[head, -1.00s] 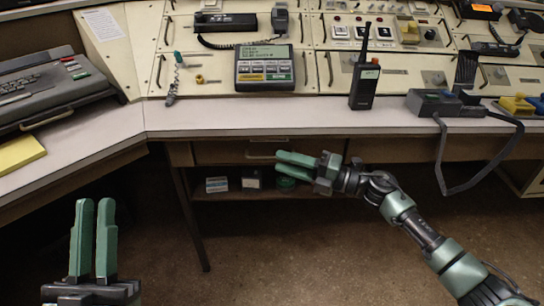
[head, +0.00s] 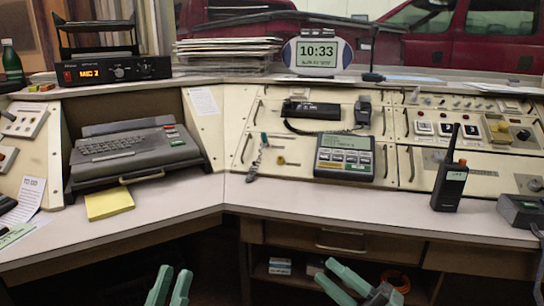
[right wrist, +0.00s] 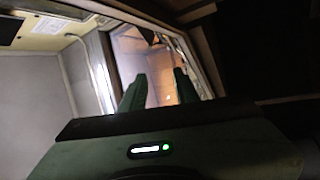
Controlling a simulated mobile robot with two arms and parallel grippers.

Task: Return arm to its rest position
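My left gripper (head: 169,285) shows at the bottom of the head view, left of centre. Its two green fingers point up with a narrow gap between them, and nothing is seen between them. My right gripper (head: 341,284) shows at the bottom, right of centre, in front of the shelf under the desk. Its green fingers also show in the right wrist view (right wrist: 159,90), clearly apart and empty. Most of both arms is outside the head view.
The desk edge (head: 130,253) runs above both grippers. A drawer handle (head: 340,248) is just above the right gripper. Small boxes (head: 280,266) stand on the shelf below. A radio (head: 450,180) and a keyboard unit (head: 130,152) stand on the desk.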

